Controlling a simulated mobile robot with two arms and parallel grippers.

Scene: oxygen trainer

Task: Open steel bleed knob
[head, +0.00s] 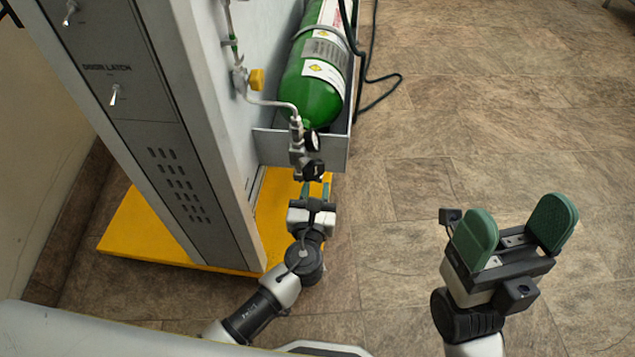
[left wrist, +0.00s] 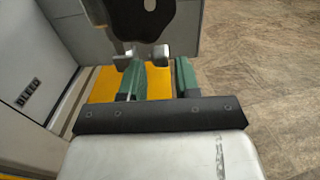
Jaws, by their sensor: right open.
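In the left wrist view, a small steel knob (left wrist: 140,56) with two rounded lobes sits below a black fitting (left wrist: 147,15). My left gripper (left wrist: 160,66) is open, its two green fingers pointing at the knob. The knob overlaps the left finger's tip in the picture, and the right finger stands apart from it. I cannot tell whether the knob is between the fingers. In the head view, my left gripper (head: 316,186) is just below the black knob (head: 313,170) of the valve assembly; I cannot make out the steel knob there. My right gripper (head: 515,228) is open and empty, out over the floor.
A green oxygen cylinder (head: 310,95) lies in a grey cradle (head: 335,150) beside the tall grey cabinet (head: 170,130). A gauge (head: 312,141), steel tubing and a yellow valve handle (head: 257,79) are close by. A yellow base (head: 150,235) is underneath. The floor at right is clear.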

